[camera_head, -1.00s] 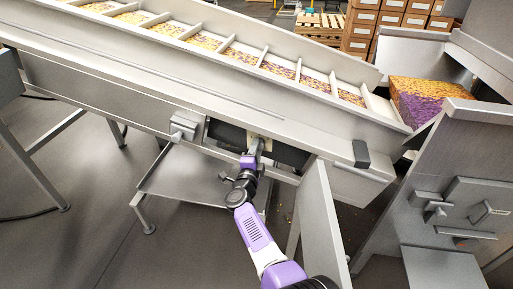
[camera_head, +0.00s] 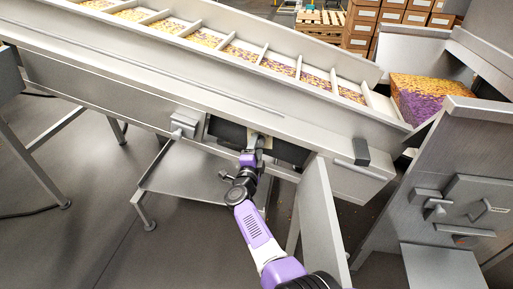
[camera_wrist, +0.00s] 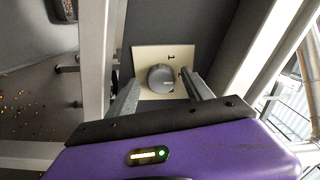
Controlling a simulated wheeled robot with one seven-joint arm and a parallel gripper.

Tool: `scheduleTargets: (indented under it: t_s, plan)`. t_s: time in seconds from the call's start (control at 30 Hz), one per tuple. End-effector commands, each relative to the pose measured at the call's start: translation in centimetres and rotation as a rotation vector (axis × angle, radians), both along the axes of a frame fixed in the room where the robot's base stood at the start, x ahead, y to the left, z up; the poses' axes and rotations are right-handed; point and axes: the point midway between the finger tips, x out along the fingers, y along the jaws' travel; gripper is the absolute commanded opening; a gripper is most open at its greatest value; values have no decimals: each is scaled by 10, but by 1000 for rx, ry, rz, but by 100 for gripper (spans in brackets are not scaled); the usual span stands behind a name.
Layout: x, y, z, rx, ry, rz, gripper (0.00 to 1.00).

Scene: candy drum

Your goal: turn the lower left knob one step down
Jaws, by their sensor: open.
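In the wrist view a round grey knob (camera_wrist: 161,78) sits on a cream plate (camera_wrist: 147,56) with dark marks above and to the right of it. My gripper (camera_wrist: 160,90) is open, with one finger on each side of the knob; I cannot tell whether either finger touches it. In the head view my gripper (camera_head: 251,152) reaches into the dark recess (camera_head: 228,133) under the conveyor, in front of the cream plate (camera_head: 267,143). The knob itself is hidden there by my gripper.
The sloping conveyor (camera_head: 100,62) with candy compartments runs above the recess. An open panel door (camera_head: 322,215) stands just right of my arm. A grey box with a lever (camera_head: 184,124) is left of the recess. A low metal tray (camera_head: 180,180) lies below.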

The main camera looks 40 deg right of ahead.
Motion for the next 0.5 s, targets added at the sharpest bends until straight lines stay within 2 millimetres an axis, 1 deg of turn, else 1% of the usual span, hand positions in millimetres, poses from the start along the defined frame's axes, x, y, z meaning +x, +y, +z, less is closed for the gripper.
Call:
scheduleTargets:
  t_s: [0.17,0.5]
  plan:
    - [-5,7,1,-1,0,1,59]
    - [-36,48,1,-2,1,3,59]
